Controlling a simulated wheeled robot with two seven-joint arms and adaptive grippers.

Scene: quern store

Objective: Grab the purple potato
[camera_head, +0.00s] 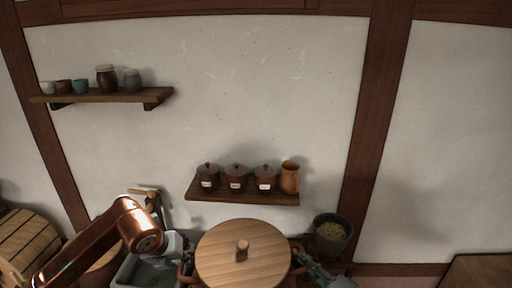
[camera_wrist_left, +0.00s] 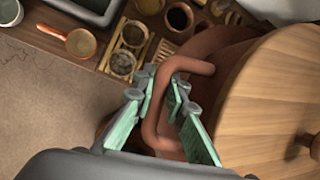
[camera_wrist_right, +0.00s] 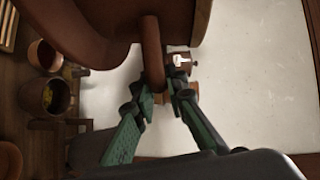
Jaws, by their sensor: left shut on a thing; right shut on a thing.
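I see no purple potato in any view. A large brown pot with a round wooden lid (camera_head: 243,262) and a lid knob (camera_head: 242,246) is at the bottom centre of the head view. My left gripper (camera_wrist_left: 160,97) is shut on one of its loop handles (camera_wrist_left: 187,65), with green finger pads on both sides of it. My right gripper (camera_wrist_right: 161,94) is shut on the opposite handle (camera_wrist_right: 152,52). The lid hides the inside of the pot.
A wall shelf (camera_head: 243,197) with lidded jars and a jug is behind the pot. A dark bucket (camera_head: 332,234) of greenish contents stands right of it, and a grey bin (camera_head: 137,271) left. A barrel (camera_head: 25,243) stands far left; several small bowls show in the left wrist view.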

